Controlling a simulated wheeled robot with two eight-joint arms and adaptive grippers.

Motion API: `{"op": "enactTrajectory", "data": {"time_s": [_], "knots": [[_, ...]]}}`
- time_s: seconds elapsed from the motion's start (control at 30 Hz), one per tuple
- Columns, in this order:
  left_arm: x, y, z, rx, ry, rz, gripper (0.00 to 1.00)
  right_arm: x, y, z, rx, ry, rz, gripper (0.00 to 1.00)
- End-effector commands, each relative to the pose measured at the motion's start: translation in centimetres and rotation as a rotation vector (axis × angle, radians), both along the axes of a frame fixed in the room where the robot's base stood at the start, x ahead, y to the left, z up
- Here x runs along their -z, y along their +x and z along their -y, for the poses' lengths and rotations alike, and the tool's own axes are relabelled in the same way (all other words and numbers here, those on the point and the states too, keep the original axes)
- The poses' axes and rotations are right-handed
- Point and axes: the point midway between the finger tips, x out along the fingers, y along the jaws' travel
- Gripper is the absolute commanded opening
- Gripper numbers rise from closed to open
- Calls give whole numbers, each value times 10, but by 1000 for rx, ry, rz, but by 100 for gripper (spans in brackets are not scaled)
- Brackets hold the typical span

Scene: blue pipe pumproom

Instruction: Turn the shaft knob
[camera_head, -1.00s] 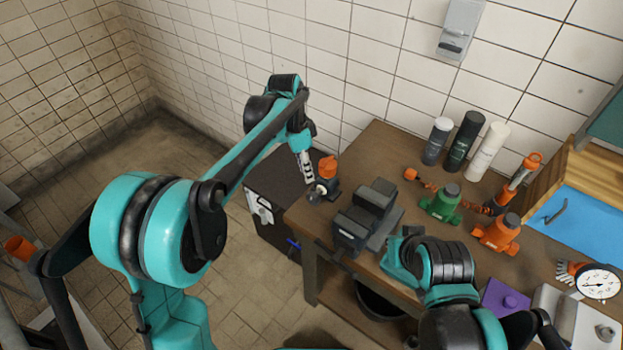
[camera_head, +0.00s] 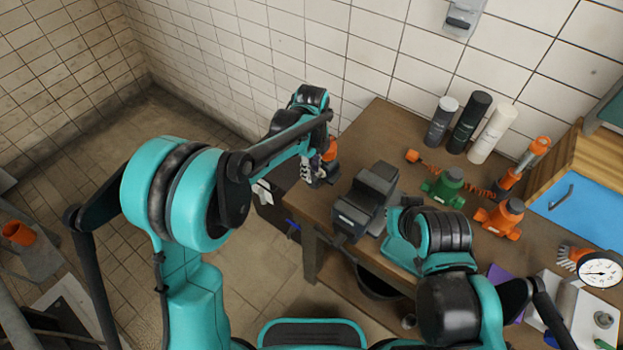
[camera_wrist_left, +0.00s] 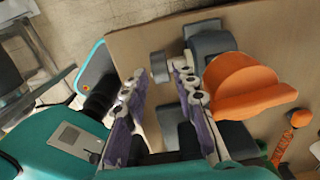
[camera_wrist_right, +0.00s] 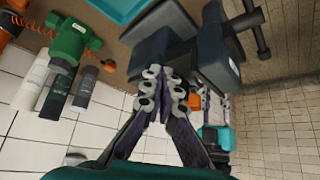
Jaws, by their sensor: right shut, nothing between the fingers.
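The grey shaft knob (camera_wrist_left: 158,66) shows in the left wrist view as a short cylinder on the side of a dark grey body with an orange cap (camera_wrist_left: 245,88). In the head view the orange cap (camera_head: 330,149) shows at the left end of the workbench, and the knob is hidden behind my gripper. My left gripper (camera_head: 314,179) is open. In the left wrist view its fingertips (camera_wrist_left: 160,74) lie on either side of the knob; contact is not clear. My right gripper (camera_wrist_right: 165,76) is shut and empty beside the dark vise (camera_wrist_right: 213,45).
The vise (camera_head: 366,198) stands right of the capped device on the workbench (camera_head: 372,133). Green (camera_head: 444,187) and orange (camera_head: 500,217) fittings lie further right. Several bottles (camera_head: 468,128) stand by the wall.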

Motion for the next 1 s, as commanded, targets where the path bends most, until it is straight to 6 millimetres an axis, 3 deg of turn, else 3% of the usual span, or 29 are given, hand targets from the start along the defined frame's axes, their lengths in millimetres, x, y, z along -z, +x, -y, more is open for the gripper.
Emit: {"op": "enactTrajectory", "data": {"time_s": [0.1,0.23,0.6,0.63,0.73,1.0], "knots": [[23,0,0,-1,0,0,28,7,0,0,0,0,0,0],[36,0,0,-1,0,0,28,10,0,0,0,0,0,0],[42,0,0,-1,0,0,28,10,0,0,0,0,0,0],[42,0,0,-1,0,0,25,10,0,0,0,0,0,0],[42,0,0,-1,0,0,0,11,0,0,0,0,0,0],[42,0,0,-2,-7,-5,0,11,0,0,0,0,0,0]]}}
